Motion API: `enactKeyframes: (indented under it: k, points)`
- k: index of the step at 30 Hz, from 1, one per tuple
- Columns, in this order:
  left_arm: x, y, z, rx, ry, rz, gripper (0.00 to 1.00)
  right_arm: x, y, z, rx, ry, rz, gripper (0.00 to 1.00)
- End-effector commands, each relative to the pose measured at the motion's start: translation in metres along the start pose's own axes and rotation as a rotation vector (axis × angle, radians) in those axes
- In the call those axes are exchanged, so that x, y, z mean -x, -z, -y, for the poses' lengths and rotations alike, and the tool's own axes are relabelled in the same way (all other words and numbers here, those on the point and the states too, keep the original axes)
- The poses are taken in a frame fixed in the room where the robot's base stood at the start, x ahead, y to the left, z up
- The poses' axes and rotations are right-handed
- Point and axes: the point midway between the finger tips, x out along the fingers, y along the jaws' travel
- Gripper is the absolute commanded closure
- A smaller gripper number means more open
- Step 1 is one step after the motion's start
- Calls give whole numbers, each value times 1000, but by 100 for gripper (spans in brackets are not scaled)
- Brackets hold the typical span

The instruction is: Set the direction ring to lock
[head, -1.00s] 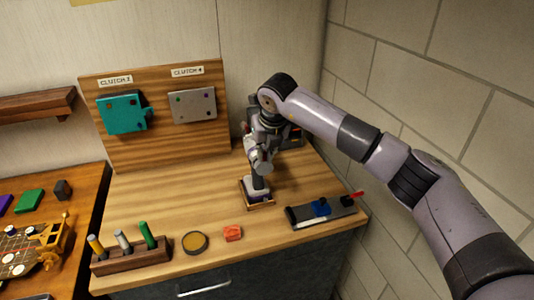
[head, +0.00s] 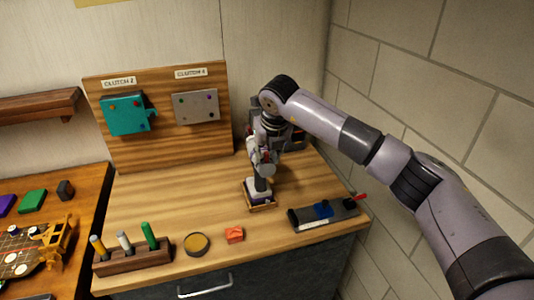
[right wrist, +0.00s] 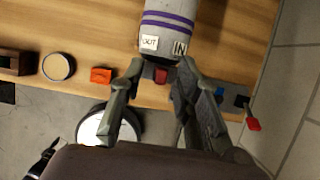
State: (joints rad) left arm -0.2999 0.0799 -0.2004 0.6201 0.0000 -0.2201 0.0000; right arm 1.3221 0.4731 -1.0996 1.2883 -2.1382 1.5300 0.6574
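A pale round tool (right wrist: 168,35) with two purple bands shows at the top of the right wrist view. White labels "OUT" and "IN" sit on its lower part, and a red patch (right wrist: 161,76) lies just below. No "lock" label is legible. In the head view a white and purple part (head: 258,190) stands in a small wooden holder (head: 262,208). My right gripper (right wrist: 161,66) points down at it; its fingers are apart, one on each side of the tool's lower end. Whether they touch it is unclear. My left gripper is out of view.
A dark fixture (head: 322,212) with a blue block and red lever lies to the right. An orange block (head: 234,235), a round tin (head: 196,244) and a rack of handles (head: 133,257) line the front edge. A board (head: 160,145) with clutch plates stands behind. A brick wall bounds the right.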

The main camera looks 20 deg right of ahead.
Motion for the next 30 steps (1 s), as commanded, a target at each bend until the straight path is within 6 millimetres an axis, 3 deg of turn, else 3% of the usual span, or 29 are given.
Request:
enactKeyframes:
  k: [7, 15, 21, 30]
  points:
    - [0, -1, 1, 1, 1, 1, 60, 18, -1, 0, 1, -1, 2, 70]
    - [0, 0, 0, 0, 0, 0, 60, 76, -1, 0, 1, -1, 4, 70]
    - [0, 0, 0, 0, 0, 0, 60, 108, -1, 0, 0, -1, 2, 70]
    - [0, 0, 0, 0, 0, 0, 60, 120, 0, 0, 0, 0, 0, 70]
